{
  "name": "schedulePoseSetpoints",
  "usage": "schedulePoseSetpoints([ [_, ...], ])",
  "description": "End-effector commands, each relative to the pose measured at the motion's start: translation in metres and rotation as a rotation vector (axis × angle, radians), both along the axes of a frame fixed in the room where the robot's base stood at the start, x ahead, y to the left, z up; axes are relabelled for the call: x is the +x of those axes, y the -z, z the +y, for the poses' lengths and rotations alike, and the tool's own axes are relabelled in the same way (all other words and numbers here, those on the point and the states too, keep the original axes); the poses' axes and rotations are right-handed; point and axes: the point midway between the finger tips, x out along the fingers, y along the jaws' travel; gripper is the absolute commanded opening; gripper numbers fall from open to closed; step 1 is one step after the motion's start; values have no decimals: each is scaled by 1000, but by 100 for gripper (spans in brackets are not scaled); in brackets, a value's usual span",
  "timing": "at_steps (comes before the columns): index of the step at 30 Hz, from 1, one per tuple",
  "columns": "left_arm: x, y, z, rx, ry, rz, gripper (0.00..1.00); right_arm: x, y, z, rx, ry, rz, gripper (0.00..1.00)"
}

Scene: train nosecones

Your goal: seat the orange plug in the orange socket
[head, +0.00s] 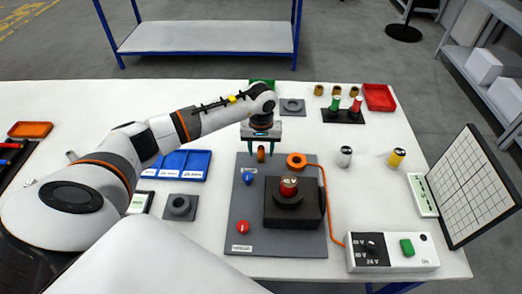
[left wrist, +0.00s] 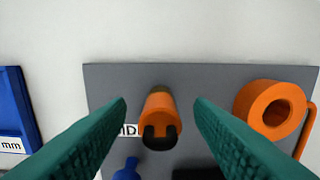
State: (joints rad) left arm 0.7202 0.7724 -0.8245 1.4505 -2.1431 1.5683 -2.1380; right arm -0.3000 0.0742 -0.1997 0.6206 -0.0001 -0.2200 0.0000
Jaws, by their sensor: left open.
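The orange plug (head: 261,154) is a small orange cylinder at the back of the dark grey plate. In the left wrist view the plug (left wrist: 159,104) shows a black, notched end. My left gripper (head: 262,148) is open, with one teal finger on each side of the plug. Gaps show between the plug and both fingers in the left wrist view. The orange socket (head: 296,161) is a thick ring with a round hole, just right of the gripper, with an orange cable attached. It also shows in the left wrist view (left wrist: 270,108). My right gripper is out of view.
A black block (head: 292,214) with a red-topped part stands on the grey plate (head: 250,205). Blue (head: 248,178) and red (head: 243,227) pieces lie left of it. The cable runs to a white supply box (head: 392,252). A tilted white panel (head: 468,186) stands at right.

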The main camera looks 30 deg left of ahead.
Motion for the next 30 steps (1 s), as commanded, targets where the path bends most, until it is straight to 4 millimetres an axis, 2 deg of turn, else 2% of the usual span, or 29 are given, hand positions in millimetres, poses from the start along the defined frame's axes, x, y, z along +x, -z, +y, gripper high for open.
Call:
schedulePoseSetpoints([
  [8,0,5,0,1,0,-1,48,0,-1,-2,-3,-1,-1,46],
  [17,0,5,0,1,0,-1,1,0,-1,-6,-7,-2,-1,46],
  [25,0,3,0,0,0,-2,0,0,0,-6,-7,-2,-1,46],
  [30,1,-18,1,1,0,-6,0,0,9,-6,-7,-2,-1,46],
])
